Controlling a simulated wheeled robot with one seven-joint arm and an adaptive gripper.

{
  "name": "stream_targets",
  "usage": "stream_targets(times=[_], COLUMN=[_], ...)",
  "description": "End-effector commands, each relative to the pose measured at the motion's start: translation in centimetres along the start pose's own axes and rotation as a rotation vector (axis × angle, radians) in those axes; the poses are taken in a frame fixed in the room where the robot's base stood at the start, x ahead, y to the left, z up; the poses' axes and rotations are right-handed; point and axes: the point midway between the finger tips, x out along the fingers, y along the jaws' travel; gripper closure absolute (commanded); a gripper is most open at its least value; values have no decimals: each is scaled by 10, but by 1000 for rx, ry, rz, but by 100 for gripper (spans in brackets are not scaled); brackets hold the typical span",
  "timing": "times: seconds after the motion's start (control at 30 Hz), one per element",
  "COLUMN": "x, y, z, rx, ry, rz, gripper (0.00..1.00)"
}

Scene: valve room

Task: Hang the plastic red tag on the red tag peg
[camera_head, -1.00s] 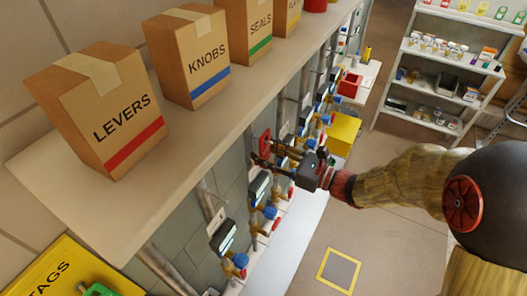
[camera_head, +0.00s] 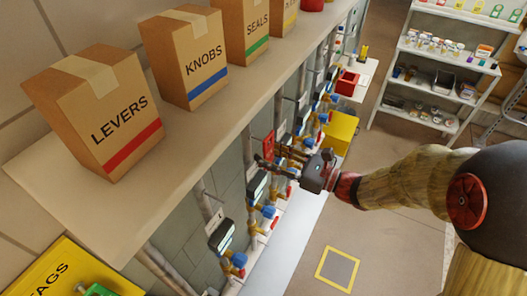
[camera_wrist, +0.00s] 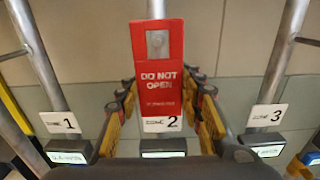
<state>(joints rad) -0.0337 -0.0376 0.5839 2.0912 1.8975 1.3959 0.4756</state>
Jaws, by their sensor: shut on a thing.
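The plastic red tag (camera_wrist: 160,62), lettered "DO NOT OPEN", is upright in the middle of the wrist view. Its top has a hole with grey metal showing in it; I cannot tell whether this is the red tag peg or the pipe behind. My gripper (camera_wrist: 166,90) has a finger at each side edge of the tag and is shut on it. In the head view the tag (camera_head: 268,144) is a small red patch by the pipes, just beyond my fingertips (camera_head: 270,157). I cannot make out the peg apart from the tag.
Number plates 1 (camera_wrist: 58,122), 2 (camera_wrist: 161,125) and 3 (camera_wrist: 267,115) stand above meters on the pipe wall. A shelf with boxes such as LEVERS (camera_head: 105,115) overhangs the pipes. A yellow box (camera_head: 340,132) stands beyond.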

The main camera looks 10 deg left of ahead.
Motion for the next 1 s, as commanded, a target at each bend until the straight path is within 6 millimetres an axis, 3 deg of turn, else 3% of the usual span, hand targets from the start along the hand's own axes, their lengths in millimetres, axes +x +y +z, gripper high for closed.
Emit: stream_targets(times=[1.0], x=[-46], y=[0], z=[0], rx=[-1], ry=[0], rz=[-1], gripper=[93])
